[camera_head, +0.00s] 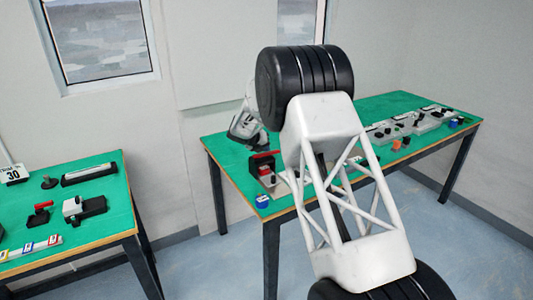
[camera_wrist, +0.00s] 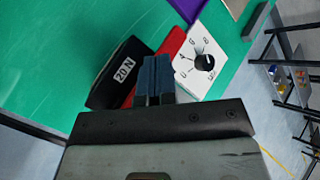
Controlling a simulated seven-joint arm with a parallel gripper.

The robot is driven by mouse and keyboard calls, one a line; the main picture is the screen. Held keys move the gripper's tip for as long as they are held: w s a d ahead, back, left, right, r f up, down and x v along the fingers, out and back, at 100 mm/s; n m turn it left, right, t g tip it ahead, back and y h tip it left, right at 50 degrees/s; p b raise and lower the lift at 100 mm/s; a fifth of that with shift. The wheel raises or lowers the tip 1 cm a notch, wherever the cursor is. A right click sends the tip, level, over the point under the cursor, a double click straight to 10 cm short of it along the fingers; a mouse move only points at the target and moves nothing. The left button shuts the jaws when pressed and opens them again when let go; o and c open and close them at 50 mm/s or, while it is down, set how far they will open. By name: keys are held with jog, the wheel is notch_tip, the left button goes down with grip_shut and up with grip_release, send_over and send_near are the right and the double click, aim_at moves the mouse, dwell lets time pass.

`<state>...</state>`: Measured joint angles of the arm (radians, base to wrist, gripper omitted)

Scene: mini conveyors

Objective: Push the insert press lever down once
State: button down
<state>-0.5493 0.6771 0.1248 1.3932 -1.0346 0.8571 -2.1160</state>
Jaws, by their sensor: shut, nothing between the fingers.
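In the wrist view my gripper (camera_wrist: 154,68) is shut and empty, its blue-grey fingertips together. They are over or against a red bar (camera_wrist: 172,48), which appears to be the press lever; I cannot tell if they touch. A black block (camera_wrist: 118,72) labelled "20 N" is just left of the fingers. In the head view the black and red device (camera_head: 256,164) stands near the left end of the right green table, beneath my wrist. My fingertips are not clear there, and the lever's height is hard to judge.
A white dial panel with a black knob (camera_wrist: 205,62) is right of the fingers. A blue item (camera_head: 262,201) is at the front edge of the right table (camera_head: 225,150). More small devices (camera_head: 425,120) stand farther right. The left table (camera_head: 115,215) holds other fixtures.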

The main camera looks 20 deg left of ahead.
jog(key=shift+f, duration=0.6)
dwell(0.7)
jog(key=shift+r, duration=1.35)
jog(key=shift+r, duration=0.15)
jog(key=shift+r, duration=2.4)
